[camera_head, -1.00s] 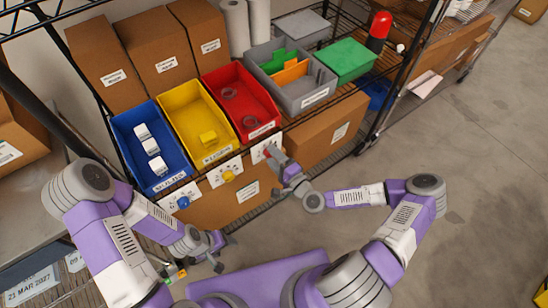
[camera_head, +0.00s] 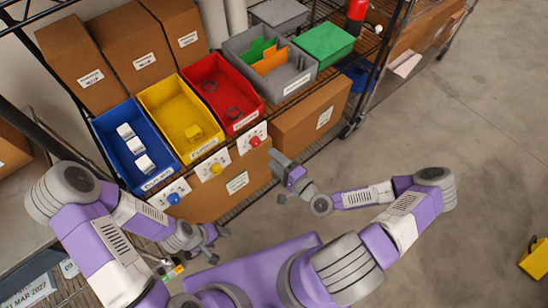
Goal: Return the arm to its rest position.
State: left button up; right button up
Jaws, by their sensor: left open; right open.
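My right gripper (camera_head: 280,178) is open and empty, in front of the shelf, just below the white dial card with the red knob (camera_head: 255,140). It appears apart from the knob. My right arm reaches in from the lower right with its elbow (camera_head: 435,178) out over the floor. My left gripper (camera_head: 212,240) is open and empty, low at the left, below the blue knob (camera_head: 173,198). The yellow knob (camera_head: 215,169) sits between the blue and red ones. All three knobs are in plain view.
Above the knobs stand a blue bin (camera_head: 117,161) with white parts, a yellow bin (camera_head: 160,103) and a red bin (camera_head: 210,72). A grey bin (camera_head: 294,85), a green-lidded box (camera_head: 325,45) and cardboard boxes (camera_head: 312,119) are beside them.

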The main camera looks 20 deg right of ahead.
jog(key=s+a+f+n+g+y, duration=0.2)
jog(key=s+a+f+n+g, duration=0.4)
jog(key=a+f+g, duration=0.25)
jog(key=s+d+f+n+g+h+p, duration=0.1)
jog(key=s+f+n+g+h+p, duration=0.1)
jog(key=s+n+g+h, duration=0.2)
jog(key=shift+s+d+f+n+g+h, duration=0.35)
jog(key=shift+s+n+g, duration=0.65)
jog(key=shift+s+g, duration=0.7)
jog(key=shift+s+t, duration=0.2)
jog(key=shift+t, duration=0.05)
